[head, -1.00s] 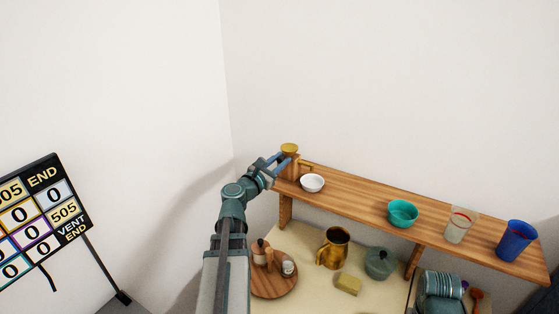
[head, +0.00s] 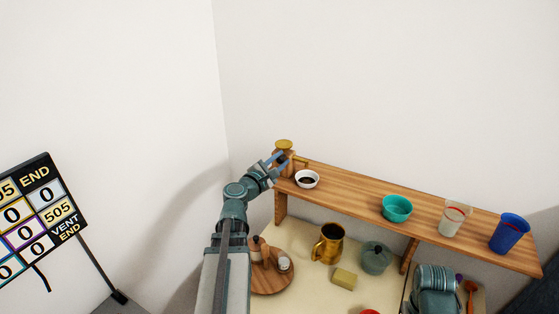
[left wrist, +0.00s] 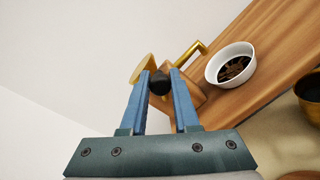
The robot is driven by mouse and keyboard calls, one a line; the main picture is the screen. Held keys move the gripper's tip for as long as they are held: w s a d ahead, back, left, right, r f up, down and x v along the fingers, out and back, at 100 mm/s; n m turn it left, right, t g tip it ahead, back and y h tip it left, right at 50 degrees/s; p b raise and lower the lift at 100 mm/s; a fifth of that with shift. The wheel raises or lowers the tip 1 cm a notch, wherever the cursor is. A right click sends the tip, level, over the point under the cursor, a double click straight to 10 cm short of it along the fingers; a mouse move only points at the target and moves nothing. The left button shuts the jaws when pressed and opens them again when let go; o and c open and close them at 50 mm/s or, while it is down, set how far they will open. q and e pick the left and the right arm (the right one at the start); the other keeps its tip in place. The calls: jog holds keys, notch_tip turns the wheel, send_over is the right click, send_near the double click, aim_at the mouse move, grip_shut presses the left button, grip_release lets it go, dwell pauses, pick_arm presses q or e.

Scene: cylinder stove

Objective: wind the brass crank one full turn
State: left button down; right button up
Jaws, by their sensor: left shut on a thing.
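A small wooden mill (head: 289,169) stands at the left end of the wall shelf, with a brass dish on top (head: 284,145) and a brass spout (head: 302,160) reaching out over a white bowl (head: 307,179). Dark brown pieces lie in the bowl, which also shows in the left wrist view (left wrist: 231,64). My left gripper (head: 277,160) is at the mill's side. In the left wrist view its blue fingers (left wrist: 159,84) are shut on a black knob (left wrist: 159,82), apparently the crank's. The crank's brass arm is hidden behind knob and fingers. My right gripper is out of view.
A teal bowl (head: 397,208), a clear cup (head: 455,218) and a blue cup (head: 509,232) stand along the shelf (head: 350,190). Below are a brass pitcher (head: 328,245), a lidded pot (head: 376,258) and a yellow block (head: 344,278). A number board (head: 45,210) stands left.

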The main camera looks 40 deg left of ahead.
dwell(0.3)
pick_arm(q)
jog(key=c, duration=0.7)
grip_release()
jog(key=shift+o, duration=0.2)
jog(key=shift+s, duration=0.1)
